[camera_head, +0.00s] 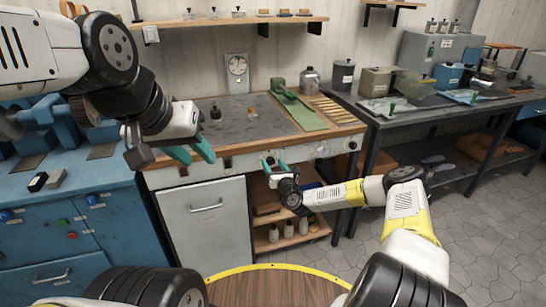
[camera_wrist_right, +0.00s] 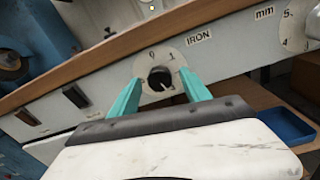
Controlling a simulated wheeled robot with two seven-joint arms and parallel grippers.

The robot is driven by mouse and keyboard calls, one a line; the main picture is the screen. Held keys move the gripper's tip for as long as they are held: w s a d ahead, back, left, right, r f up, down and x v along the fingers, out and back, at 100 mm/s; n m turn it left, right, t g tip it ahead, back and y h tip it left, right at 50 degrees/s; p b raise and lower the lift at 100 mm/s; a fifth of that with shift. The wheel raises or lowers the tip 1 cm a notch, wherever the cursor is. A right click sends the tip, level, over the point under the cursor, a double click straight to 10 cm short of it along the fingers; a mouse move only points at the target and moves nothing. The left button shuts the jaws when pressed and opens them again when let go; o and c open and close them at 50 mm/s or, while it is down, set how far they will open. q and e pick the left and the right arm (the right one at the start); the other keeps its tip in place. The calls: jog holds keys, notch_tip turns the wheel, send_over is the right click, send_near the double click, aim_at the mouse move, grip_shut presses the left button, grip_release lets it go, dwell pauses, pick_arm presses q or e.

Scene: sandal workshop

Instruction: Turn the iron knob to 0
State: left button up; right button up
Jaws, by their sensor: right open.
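The iron knob (camera_wrist_right: 160,79) is a small black knob on a round pale dial plate with marks like 0 and 1, beside the label IRON (camera_wrist_right: 199,37) on the bench's front panel. A small light mark shows on its lower right; which number it points to is hard to tell. My right gripper (camera_wrist_right: 159,75) is open, with one teal finger on each side of the knob; contact is not clear. In the head view my right gripper (camera_head: 272,163) is at the panel and hides the knob. My left gripper (camera_head: 200,157) is open and empty before the bench's left front edge.
A second dial marked mm (camera_wrist_right: 297,30) sits further right on the panel. Dark switches (camera_wrist_right: 75,95) are on the left. A blue tray (camera_wrist_right: 286,125) lies on the shelf below. A green tool (camera_head: 290,100) stands on the bench top (camera_head: 245,125).

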jog(key=shift+w, duration=0.2)
jog(key=shift+a, duration=0.1)
jog(key=shift+c, duration=0.5)
grip_shut()
